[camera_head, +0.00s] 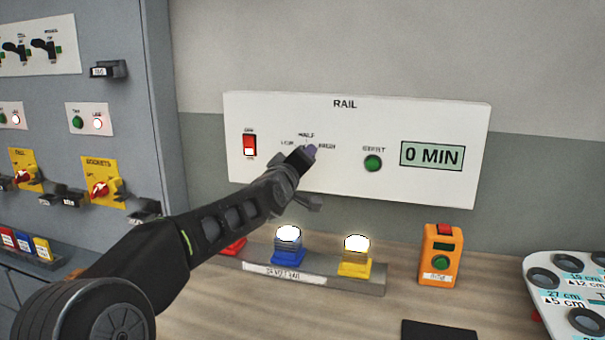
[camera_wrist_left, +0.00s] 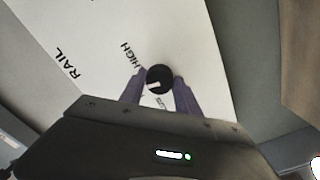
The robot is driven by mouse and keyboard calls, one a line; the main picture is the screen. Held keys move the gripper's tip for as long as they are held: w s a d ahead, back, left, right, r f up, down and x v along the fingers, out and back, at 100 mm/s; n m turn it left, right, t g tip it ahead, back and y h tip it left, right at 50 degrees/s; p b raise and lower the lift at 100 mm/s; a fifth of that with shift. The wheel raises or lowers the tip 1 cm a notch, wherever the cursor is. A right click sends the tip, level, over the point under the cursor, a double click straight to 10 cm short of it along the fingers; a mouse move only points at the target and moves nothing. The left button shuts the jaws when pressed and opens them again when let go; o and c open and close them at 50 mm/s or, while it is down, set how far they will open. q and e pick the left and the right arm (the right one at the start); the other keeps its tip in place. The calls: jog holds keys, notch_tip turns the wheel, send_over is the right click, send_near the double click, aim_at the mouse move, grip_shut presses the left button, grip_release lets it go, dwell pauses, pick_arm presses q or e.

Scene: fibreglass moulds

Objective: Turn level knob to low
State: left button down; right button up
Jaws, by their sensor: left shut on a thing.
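The level knob is a round black knob (camera_wrist_left: 160,79) on the white RAIL panel (camera_head: 430,115), seen in the left wrist view with a short white mark on its lower-left part. The HIGH label lies to its upper left there; another label below it is partly covered, so I cannot tell exactly which setting the mark meets. My left gripper (camera_head: 308,153) reaches the panel below the HALF label and hides the knob in the head view. In the wrist view its purple fingers (camera_wrist_left: 159,88) stand on both sides of the knob, shut on it. My right gripper is not in view.
A red rocker switch (camera_head: 249,145) is left of the knob, a green button (camera_head: 373,163) and a "0 MIN" display (camera_head: 432,155) right. Below stand blue (camera_head: 288,252) and yellow (camera_head: 355,265) lit buttons and an orange box (camera_head: 439,268). A grey cabinet (camera_head: 110,140) is at left.

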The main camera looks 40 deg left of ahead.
pick_arm(q)
jog(key=shift+r+n+b, duration=0.15)
jog(key=shift+n+b, duration=1.8)
jog(key=shift+n, duration=5.05)
jog(key=c, duration=0.9)
grip_release()
